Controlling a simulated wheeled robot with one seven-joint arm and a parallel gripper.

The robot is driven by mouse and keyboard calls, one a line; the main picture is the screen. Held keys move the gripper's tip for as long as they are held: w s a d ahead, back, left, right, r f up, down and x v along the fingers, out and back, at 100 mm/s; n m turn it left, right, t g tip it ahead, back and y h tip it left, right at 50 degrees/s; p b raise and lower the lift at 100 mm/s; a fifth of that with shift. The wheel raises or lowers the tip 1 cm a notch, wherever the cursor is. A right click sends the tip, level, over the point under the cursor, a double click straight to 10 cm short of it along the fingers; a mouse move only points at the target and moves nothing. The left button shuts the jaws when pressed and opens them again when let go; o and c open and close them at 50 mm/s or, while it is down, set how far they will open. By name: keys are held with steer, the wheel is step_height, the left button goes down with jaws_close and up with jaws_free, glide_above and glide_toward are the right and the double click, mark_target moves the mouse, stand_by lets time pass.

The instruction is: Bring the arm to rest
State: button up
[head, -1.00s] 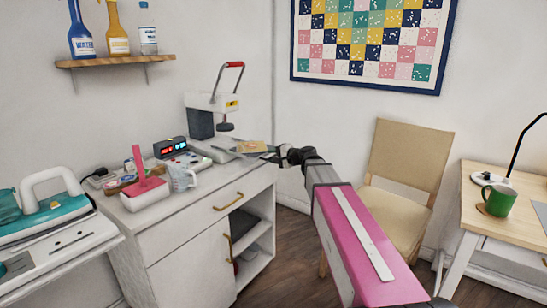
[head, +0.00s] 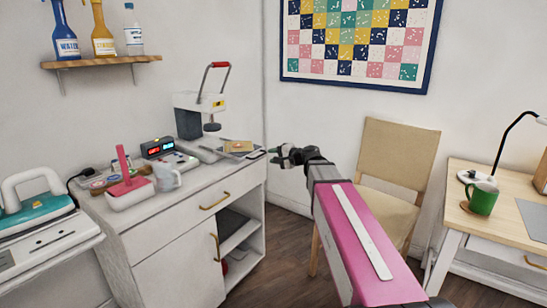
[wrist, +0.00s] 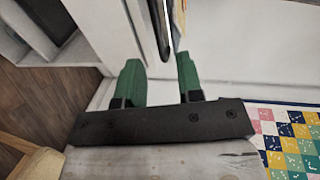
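My gripper (head: 281,158) is at the end of my pink arm, just right of the cabinet's right end and at about countertop height in the head view. In the wrist view its two green fingers (wrist: 159,76) stand well apart with nothing held between them. A dark, narrow thing (wrist: 160,28) shows beyond the fingers; I cannot tell what it is.
The white cabinet (head: 170,253) carries a heat press (head: 197,102), a small tray (head: 235,155), a digital unit, a pink-handled box (head: 129,192) and a cup. A chair (head: 398,155) and a desk (head: 452,197) with a green mug (head: 482,198) stand to the right.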

steer(key=s+d+f+n+g+h, duration=0.2)
steer(key=s+d+f+g+h, duration=0.1)
steer(key=s+f, duration=0.5)
steer(key=s+d+f+n+g+h, duration=0.3)
steer(key=s+d+f+h, duration=0.2)
steer(key=s+f, duration=0.3)
steer(key=s+d+f+n+g+h, duration=0.2)
steer(key=s+f, duration=0.6)
steer(key=f, duration=0.6)
steer(key=d+g+h, duration=0.1)
steer(key=d+h, duration=0.1)
steer(key=d, duration=0.1)
steer(key=shift+s+d+f+n+g, duration=0.15)
steer(key=shift+d+f+n+g, duration=0.15)
steer(key=shift+d+f, duration=0.1)
